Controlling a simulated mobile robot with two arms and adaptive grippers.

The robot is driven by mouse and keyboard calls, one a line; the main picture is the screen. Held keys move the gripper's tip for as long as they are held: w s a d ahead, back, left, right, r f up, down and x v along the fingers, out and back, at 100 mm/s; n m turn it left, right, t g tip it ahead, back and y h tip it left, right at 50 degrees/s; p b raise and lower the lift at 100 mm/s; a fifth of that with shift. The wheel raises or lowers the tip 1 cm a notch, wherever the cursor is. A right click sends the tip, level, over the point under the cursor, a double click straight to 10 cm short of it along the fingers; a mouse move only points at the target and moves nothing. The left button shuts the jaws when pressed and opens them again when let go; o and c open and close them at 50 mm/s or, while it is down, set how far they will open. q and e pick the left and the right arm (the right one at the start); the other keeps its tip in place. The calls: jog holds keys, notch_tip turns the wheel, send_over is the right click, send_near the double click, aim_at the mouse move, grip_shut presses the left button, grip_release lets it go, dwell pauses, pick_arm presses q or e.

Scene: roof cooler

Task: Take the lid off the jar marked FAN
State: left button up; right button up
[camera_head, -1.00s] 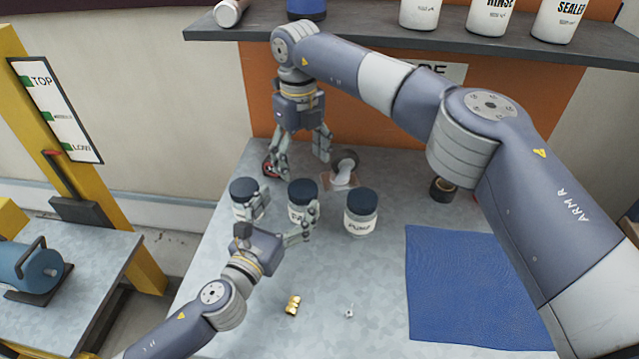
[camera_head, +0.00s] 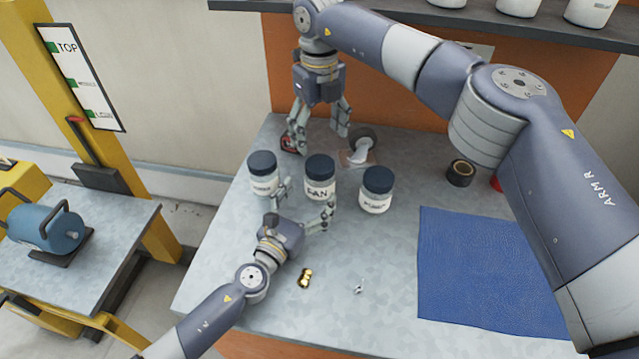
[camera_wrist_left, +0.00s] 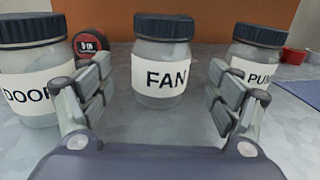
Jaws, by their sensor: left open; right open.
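The jar marked FAN (camera_head: 320,191) stands upright in the middle of three jars on the grey bench, its dark blue lid (camera_head: 320,167) on. In the left wrist view the FAN jar (camera_wrist_left: 161,75) is centred between the fingers, a little beyond their tips. My left gripper (camera_head: 307,204) is open, low at the near side of the jar, with no contact visible.
A jar marked DOOR (camera_wrist_left: 27,95) stands left of FAN, and a PUMP jar (camera_head: 376,200) right. Brass fitting (camera_head: 305,278), small metal part (camera_head: 359,287) and blue mat (camera_head: 485,265) lie in front. A tape measure (camera_wrist_left: 88,43) and black roll (camera_head: 460,173) lie behind.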

aim_at(313, 191)
pick_arm(q)
jog(key=x, duration=0.4)
jog(key=shift+w+d+f, duration=0.15)
jog(key=shift+w+d, duration=0.1)
jog(key=shift+w, duration=0.05)
pick_arm(e)
jog(key=shift+w+d+f, duration=0.1)
jog(key=shift+w+f, duration=0.05)
jog(key=shift+w, duration=0.05)
pick_arm(q)
jog(key=shift+w+d, duration=0.15)
jog(key=shift+w, duration=0.3)
pick_arm(e)
jog(key=shift+s, duration=0.1)
pick_arm(q)
jog(key=shift+c, duration=0.6)
